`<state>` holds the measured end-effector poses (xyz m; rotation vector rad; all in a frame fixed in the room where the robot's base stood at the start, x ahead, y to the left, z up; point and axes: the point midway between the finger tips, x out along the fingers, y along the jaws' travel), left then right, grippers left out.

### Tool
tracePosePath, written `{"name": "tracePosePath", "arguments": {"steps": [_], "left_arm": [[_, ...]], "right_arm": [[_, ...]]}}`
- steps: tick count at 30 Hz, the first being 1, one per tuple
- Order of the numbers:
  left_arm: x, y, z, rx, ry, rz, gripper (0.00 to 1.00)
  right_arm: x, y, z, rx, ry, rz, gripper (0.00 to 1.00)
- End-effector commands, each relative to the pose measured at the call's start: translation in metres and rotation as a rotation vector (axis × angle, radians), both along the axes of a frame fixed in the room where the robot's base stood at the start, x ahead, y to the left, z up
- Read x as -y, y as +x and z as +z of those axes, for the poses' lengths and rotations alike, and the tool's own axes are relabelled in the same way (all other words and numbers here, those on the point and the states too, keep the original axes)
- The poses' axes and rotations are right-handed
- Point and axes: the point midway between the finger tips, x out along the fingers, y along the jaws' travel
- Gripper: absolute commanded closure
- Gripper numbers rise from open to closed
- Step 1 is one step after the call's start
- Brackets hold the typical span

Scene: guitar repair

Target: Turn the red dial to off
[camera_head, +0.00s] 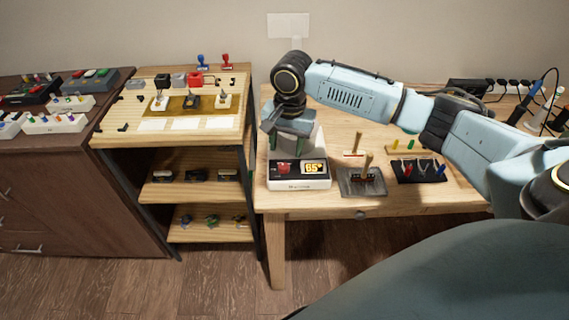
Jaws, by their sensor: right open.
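The red dial (284,168) sits on the front left of a white and black soldering station (297,184) on the wooden table. A lit display (314,168) to the right of the dial reads 65 with a degree mark. My right gripper (290,148) points down just above and behind the dial, with its fingers apart and nothing seen between them. I cannot tell whether a fingertip touches the dial. My right arm reaches in from the right and hides part of the table. My left gripper is not in view.
A dark block with brushes (362,182) and a black rack with coloured handles (420,170) stand right of the station. Power strips and cables (497,87) lie at the back right. A wooden shelf (190,195) stands to the left. The table's front edge is close to the station.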

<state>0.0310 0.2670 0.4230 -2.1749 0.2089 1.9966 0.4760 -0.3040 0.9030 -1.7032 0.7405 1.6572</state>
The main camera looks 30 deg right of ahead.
Motion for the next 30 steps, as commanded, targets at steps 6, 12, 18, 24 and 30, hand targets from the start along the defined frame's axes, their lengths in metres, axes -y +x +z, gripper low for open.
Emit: {"name": "tracePosePath", "arguments": {"steps": [6, 12, 18, 24, 30], "left_arm": [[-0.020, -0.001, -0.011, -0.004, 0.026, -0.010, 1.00], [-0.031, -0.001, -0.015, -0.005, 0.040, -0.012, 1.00], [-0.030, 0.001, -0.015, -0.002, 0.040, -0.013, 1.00], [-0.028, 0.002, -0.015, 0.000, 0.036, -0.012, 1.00], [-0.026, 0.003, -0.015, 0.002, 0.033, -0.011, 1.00]], "right_arm": [[-0.002, 0.002, -0.043, -0.001, -0.001, 0.000, 0.52], [-0.003, 0.003, -0.061, 0.001, 0.000, 0.001, 0.52], [-0.003, 0.003, -0.064, 0.001, 0.000, 0.002, 0.52], [-0.003, 0.003, -0.063, 0.001, 0.000, 0.002, 0.60], [-0.003, 0.003, -0.063, 0.001, 0.000, 0.002, 0.86]]}}
